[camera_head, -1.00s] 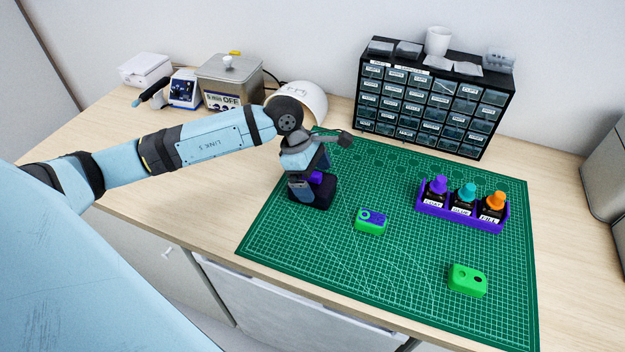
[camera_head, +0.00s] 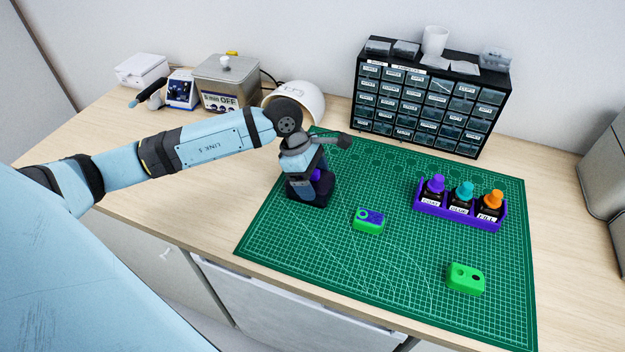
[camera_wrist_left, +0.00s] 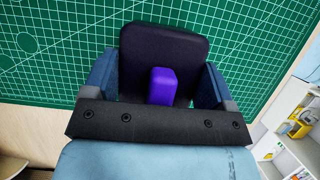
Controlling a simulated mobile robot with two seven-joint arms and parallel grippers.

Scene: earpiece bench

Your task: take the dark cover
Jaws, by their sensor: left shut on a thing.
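The dark cover (camera_head: 322,198) is at the left part of the green mat, with rounded corners. In the left wrist view the dark cover (camera_wrist_left: 165,45) shows as a broad dark panel, with a purple block (camera_wrist_left: 162,86) standing up from its middle. My left gripper (camera_head: 309,182) is shut on the cover, one finger on each side of it. In the left wrist view the gripper (camera_wrist_left: 157,84) has its fingers left and right of the panel. I cannot tell whether the cover touches the mat. My right gripper is not in view.
A purple rack (camera_head: 459,216) holds three capped bottles. A drawer cabinet (camera_head: 430,108) stands behind. The front middle of the mat is clear.

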